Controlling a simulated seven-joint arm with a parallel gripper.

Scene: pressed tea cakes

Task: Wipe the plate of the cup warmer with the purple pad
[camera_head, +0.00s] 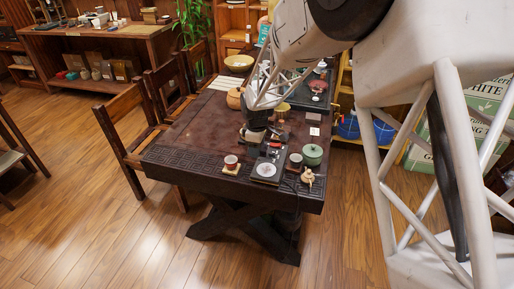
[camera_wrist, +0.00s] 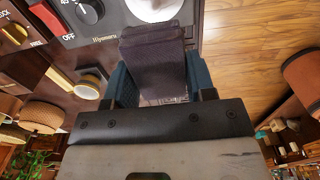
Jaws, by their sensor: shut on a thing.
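The cup warmer (camera_head: 273,152) is a dark box near the table's front edge, with a pale round plate (camera_head: 265,170) on its nearer end. In the wrist view the warmer's grey panel (camera_wrist: 112,30) shows a black knob and a red switch marked OFF, and part of its white plate (camera_wrist: 152,8) shows at the top. My gripper (camera_wrist: 160,80) is shut on the purple pad (camera_wrist: 155,55), held between its blue fingers. The pad's far end lies just short of the plate in the picture and hides the panel's edge. Whether the pad touches the warmer I cannot tell.
A red-and-white cup (camera_head: 231,160) on a wooden coaster stands left of the warmer. The table's left part (camera_head: 190,135) is clear.

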